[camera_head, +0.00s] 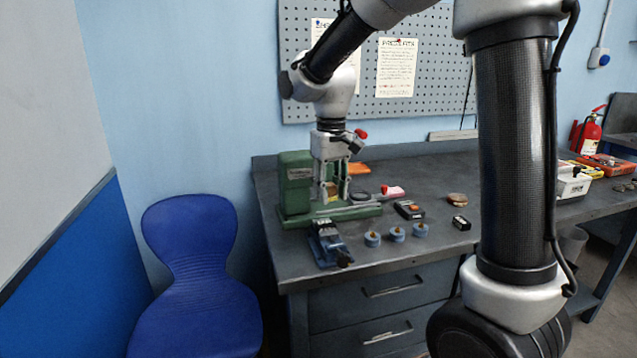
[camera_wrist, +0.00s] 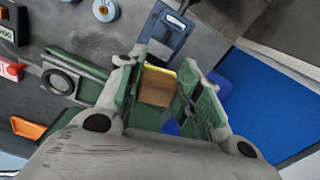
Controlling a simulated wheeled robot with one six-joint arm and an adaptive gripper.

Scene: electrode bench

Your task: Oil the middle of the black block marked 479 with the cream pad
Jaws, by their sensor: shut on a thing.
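My gripper (camera_head: 331,193) points down in front of the green press. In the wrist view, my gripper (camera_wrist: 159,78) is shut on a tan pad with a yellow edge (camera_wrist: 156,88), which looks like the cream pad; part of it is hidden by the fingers. A small black block with a pale label (camera_head: 461,223) lies on the bench to the right. A larger black block with orange trim (camera_head: 408,209) lies left of it, apart from my gripper. One black block with pale marks (camera_wrist: 7,32) is cut off at the wrist view's left edge. I cannot read 479 on any block.
The green press (camera_head: 295,185) stands close behind my gripper. A blue vise (camera_head: 327,243) and three blue round pieces (camera_head: 372,239) lie near the front edge. A red-and-white item (camera_head: 393,191), a dark ring (camera_head: 360,197) and a brown round thing (camera_head: 457,199) lie further back.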

